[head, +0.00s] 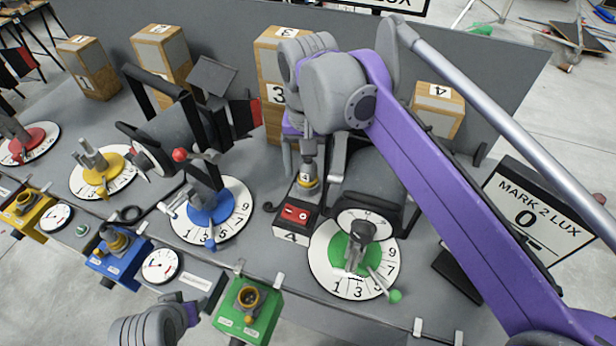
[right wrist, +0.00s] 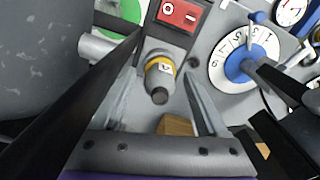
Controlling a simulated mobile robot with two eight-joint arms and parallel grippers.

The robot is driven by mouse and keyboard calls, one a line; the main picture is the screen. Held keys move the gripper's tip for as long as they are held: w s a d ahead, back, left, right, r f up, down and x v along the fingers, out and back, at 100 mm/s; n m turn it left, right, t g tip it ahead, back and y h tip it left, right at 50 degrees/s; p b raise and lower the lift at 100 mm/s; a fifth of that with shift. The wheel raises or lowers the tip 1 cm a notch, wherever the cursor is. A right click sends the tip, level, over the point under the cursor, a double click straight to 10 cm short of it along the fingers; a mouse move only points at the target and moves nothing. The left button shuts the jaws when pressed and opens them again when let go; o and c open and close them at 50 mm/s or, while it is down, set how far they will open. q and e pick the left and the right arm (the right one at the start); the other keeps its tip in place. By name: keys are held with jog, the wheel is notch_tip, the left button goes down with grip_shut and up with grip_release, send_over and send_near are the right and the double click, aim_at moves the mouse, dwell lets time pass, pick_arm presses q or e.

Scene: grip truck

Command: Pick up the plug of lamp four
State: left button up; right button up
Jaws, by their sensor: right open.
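The plug of lamp four (head: 307,182) is grey with a yellow ring and a 4 label. It stands upright behind the red-topped switch box (head: 296,214) marked 4. In the right wrist view the plug (right wrist: 160,72) shows between the fingertips, with a gap on both sides. My right gripper (head: 312,168) is open and empty, pointing down over the plug; its fingers also show in the right wrist view (right wrist: 163,85). Part of my left arm shows at the bottom of the head view; its jaw state is unclear there.
Wooden block 3 (head: 270,62) and block 4 (head: 436,104) stand behind. A green socket (head: 247,314) is at the front edge.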

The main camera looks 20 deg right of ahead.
grip_shut()
dwell(0.3)
